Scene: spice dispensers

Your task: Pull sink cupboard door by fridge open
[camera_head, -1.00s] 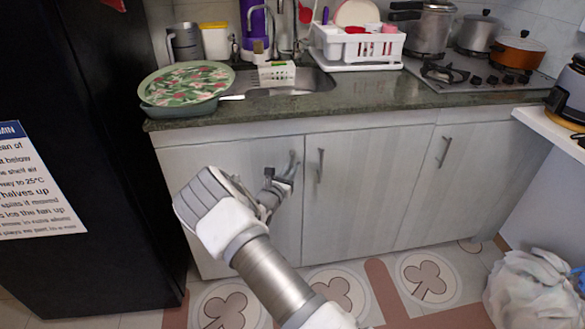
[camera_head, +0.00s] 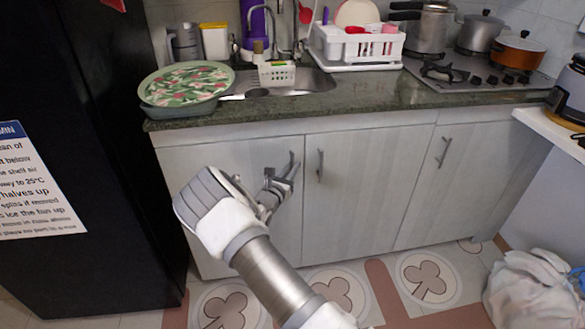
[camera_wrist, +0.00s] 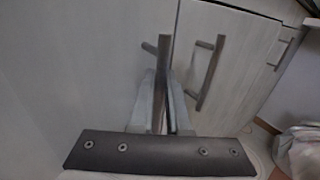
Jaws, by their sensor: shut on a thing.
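The sink cupboard door by the fridge (camera_head: 225,225) is a pale wood-grain panel at the left of the cabinet row and looks closed in the head view. Its grey bar handle (camera_head: 292,160) is upright near the door's right edge. My gripper (camera_head: 285,177) is at this handle. In the wrist view, the two fingers of my gripper (camera_wrist: 160,105) are shut on the handle (camera_wrist: 164,55), one on each side of its bar. The fingers hide the handle's lower part.
The black fridge (camera_head: 85,130) stands close on the left. A second door (camera_head: 350,205) with its own handle (camera_head: 320,165) is just right of the gripped one. The counter edge (camera_head: 340,108) overhangs above. A white bag (camera_head: 535,290) sits on the floor at right.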

